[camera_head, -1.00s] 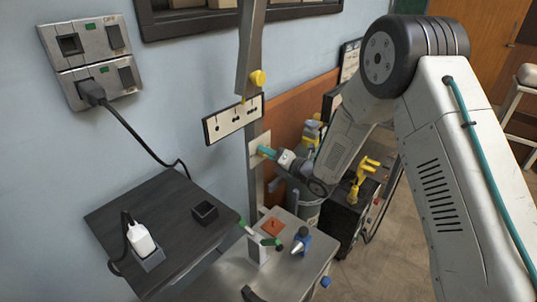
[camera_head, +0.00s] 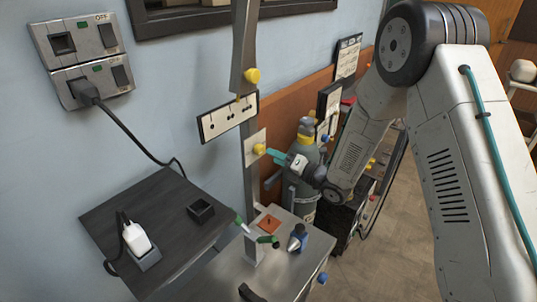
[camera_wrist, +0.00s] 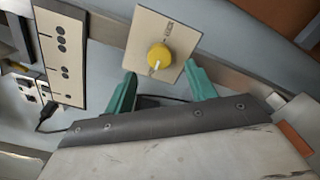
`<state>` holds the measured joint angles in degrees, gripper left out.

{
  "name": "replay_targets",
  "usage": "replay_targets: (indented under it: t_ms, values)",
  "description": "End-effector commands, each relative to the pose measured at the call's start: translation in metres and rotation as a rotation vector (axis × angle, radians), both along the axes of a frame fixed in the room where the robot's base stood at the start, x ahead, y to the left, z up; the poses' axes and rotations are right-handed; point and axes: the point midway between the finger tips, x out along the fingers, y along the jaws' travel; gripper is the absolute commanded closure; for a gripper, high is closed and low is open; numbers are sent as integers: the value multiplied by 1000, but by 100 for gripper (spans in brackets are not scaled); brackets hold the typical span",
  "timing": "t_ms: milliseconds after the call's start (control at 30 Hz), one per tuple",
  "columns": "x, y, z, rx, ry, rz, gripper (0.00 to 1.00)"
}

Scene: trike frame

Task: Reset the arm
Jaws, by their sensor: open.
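My gripper (camera_head: 272,154) has teal fingers and points left toward the metal post. In the wrist view my gripper (camera_wrist: 160,88) shows its two teal fingers spread apart with nothing between them. A yellow knob (camera_wrist: 159,57) on a cream plate (camera_wrist: 178,24) lies just beyond the fingertips. In the head view the yellow knob (camera_head: 259,149) is on the post, a small gap left of the fingers. My arm reaches down from the upper right and is bent.
A metal workbench (camera_head: 225,277) with a blue-and-black tool (camera_head: 297,238) stands below my gripper. A dark side table (camera_head: 150,205) holds a white plug (camera_head: 136,238). Grey gas cylinders (camera_head: 305,185) stand behind my wrist. Wall sockets (camera_head: 83,62) are at the left. Floor shows at the right.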

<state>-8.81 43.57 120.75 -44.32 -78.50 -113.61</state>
Motion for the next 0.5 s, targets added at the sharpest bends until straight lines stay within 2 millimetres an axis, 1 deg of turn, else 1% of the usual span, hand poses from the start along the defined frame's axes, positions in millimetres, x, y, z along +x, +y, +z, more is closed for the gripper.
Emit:
replay_targets:
  t_ms: [33,200,500]
  values:
    - [-4,-6,0,-1,1,-2,44]
    - [-11,-15,0,0,0,-1,44]
    - [-12,-16,0,1,2,0,44]
